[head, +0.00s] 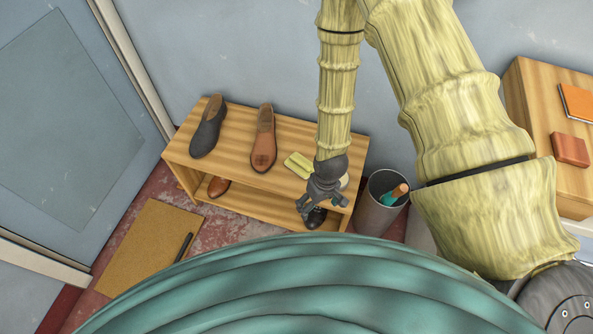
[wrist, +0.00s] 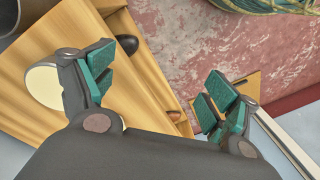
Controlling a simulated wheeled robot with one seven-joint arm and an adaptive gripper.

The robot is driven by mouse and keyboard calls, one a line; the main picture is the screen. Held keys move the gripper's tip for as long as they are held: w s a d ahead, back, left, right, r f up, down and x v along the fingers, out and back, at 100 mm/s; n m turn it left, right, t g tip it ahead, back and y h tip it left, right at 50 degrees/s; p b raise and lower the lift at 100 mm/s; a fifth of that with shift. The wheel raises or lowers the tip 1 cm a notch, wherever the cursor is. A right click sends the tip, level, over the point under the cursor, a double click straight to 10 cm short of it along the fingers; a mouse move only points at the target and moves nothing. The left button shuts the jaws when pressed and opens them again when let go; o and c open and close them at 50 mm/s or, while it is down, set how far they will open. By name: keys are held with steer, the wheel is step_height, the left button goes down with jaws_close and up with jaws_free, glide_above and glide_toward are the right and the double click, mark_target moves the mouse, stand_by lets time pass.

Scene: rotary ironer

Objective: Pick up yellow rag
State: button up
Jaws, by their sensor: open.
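The yellow rag (head: 299,164) lies folded on the top board of the wooden shoe shelf (head: 236,145), just left of my wrist in the head view. My gripper (head: 308,211) points down near the shelf's front edge, right of and nearer than the rag, apart from it. In the wrist view my gripper (wrist: 158,90) has its green-padded fingers spread wide with nothing between them. I cannot make out the rag in the wrist view.
A dark shoe (head: 208,127) and a brown shoe (head: 264,140) stand on the shelf top, left of the rag. More shoes are on the lower level. A bin (head: 378,206) stands right of the shelf. A brown mat (head: 146,246) lies front left.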

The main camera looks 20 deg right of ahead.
steer(key=w+b, duration=0.1)
steer(key=w, duration=0.2)
steer(key=w+n+b, duration=0.1)
steer(key=w, duration=0.3)
steer(key=w+a+n+b, duration=0.1)
steer(key=w, duration=0.3)
steer(key=shift+r, duration=0.4)
steer(key=n+h+b, duration=0.1)
steer(key=n+b, duration=0.1)
steer(key=b, duration=0.1)
glide_toward(299, 160)
steer(key=shift+w+a+f, duration=0.1)
steer(key=shift+w+a, duration=0.15)
steer(key=shift+a, duration=0.2)
step_height(299, 160, down, 5)
steer(key=shift+f, duration=0.15)
steer(key=shift+s+d+f+b, duration=0.1)
steer(key=shift+d+f+b, duration=0.15)
steer(key=shift+f, duration=1.05)
steer(key=shift+s+d+f+b, duration=0.1)
steer(key=shift+s+d+f, duration=0.1)
steer(key=shift+f, duration=1.1)
steer(key=c, duration=1.1)
steer(key=shift+r, duration=0.15)
